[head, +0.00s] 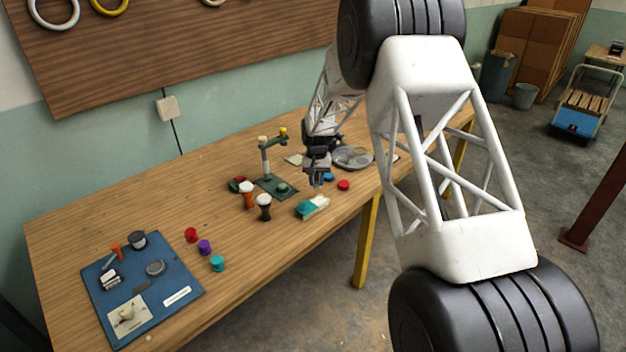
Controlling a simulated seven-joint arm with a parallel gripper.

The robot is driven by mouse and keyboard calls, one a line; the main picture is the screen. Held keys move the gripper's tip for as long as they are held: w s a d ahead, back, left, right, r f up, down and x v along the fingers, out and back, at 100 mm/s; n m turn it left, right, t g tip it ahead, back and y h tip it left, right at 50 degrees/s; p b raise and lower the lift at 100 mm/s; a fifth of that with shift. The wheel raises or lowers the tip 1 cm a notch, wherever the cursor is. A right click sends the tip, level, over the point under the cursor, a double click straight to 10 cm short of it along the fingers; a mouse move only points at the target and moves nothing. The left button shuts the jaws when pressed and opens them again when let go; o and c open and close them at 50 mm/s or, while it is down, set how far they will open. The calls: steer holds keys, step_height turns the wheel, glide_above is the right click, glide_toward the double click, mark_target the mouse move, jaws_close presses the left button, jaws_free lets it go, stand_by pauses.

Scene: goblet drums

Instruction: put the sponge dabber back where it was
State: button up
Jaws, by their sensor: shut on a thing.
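My gripper (316,182) points down over the right half of the wooden table, just behind a teal and cream block (312,207). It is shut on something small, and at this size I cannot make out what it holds. I cannot pick out the sponge dabber with certainty. A blue mat (189,268) at the left front of the table bears several small tools and a cream card (116,322) with a small pale thing on it.
Two small goblet drums, one orange (248,198) and one black (264,211), stand left of my gripper by a green stand (266,165). Red (191,234), purple (204,246) and teal (217,263) pots stand beside the mat. A grey round tray (352,166) lies right of my gripper.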

steer(key=shift+w+a+f, duration=0.1)
steer(key=shift+w+a, duration=0.1)
steer(key=shift+w, duration=0.8)
steer(key=shift+w+a+f, duration=0.1)
steer(key=shift+w+a, duration=0.05)
steer(key=shift+w, duration=0.9)
steer(key=shift+w+a+f, duration=0.1)
steer(key=shift+w+a, duration=0.1)
steer(key=shift+w, duration=0.8)
steer(key=shift+f, duration=0.1)
steer(key=shift+f, duration=1.7)
steer(key=shift+f, duration=0.1)
steer(key=o, duration=0.9)
steer(key=r, duration=0.4)
steer(key=w+r, duration=0.1)
steer(key=r, duration=0.7)
steer(key=shift+w+r, duration=0.1)
steer(key=shift+w, duration=0.1)
